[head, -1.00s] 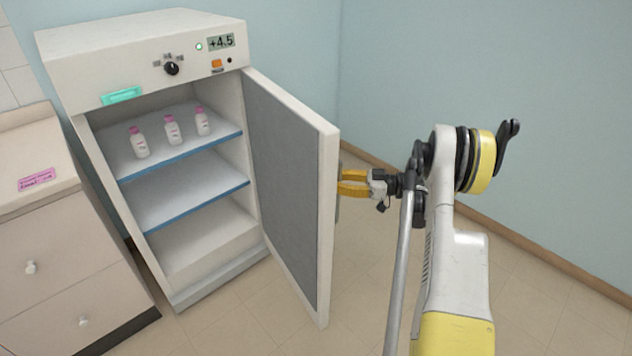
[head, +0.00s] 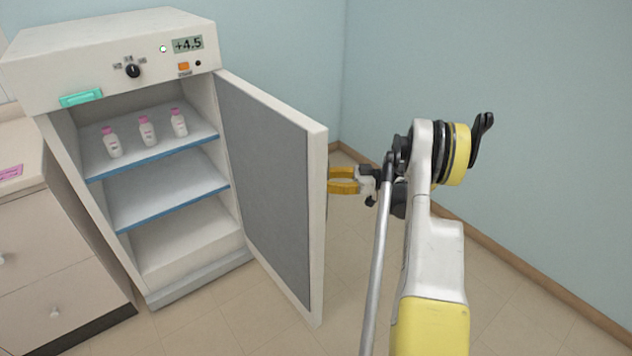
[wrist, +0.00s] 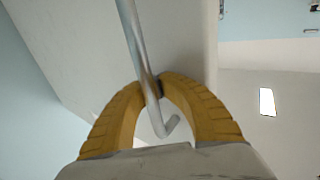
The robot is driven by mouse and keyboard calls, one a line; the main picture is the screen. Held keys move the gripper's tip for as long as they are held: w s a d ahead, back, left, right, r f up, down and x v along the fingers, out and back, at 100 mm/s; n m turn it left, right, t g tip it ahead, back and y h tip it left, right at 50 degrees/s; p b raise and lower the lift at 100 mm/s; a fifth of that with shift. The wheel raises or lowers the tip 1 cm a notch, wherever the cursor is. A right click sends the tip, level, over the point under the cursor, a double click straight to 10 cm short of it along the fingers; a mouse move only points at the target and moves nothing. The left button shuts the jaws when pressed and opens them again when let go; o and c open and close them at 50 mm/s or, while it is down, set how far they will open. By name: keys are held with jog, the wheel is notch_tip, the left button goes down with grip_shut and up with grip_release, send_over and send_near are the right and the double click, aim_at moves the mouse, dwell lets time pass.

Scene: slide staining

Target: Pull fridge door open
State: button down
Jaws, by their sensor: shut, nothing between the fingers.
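The white fridge (head: 100,72) stands at the left in the head view. Its door (head: 268,190) is hinged on the right and stands wide open, its grey inner face showing. My gripper (head: 331,181) is at the outer side of the door, just right of its free edge. In the wrist view, the yellow fingers of my gripper (wrist: 157,82) are shut with their tips together. The metal door handle (wrist: 138,45) crosses at the fingertips, and its bent end lies within the loop of the fingers; it is not gripped. The head view hides the handle behind the door.
Several shelves inside the fridge are visible, with pink-capped bottles (head: 147,132) on the top one. A drawer cabinet (head: 50,255) stands at the left. The tiled floor (head: 225,325) before the fridge is clear. A blue wall (head: 500,60) rises at the right.

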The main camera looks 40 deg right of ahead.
jog(key=c, duration=2.2)
grip_release()
jog(key=shift+s+f, duration=0.2)
jog(key=shift+s, duration=0.15)
jog(key=o, duration=0.6)
jog(key=shift+s+d, duration=0.1)
jog(key=shift+d, duration=0.05)
jog(key=shift+o, duration=0.9)
jog(key=shift+s+d+r, duration=0.1)
jog(key=shift+s+r, duration=0.1)
jog(key=shift+w, duration=0.2)
jog(key=v, duration=0.7)
jog(key=shift+d, duration=0.15)
jog(key=shift+s+f, duration=0.1)
jog(key=shift+s, duration=0.15)
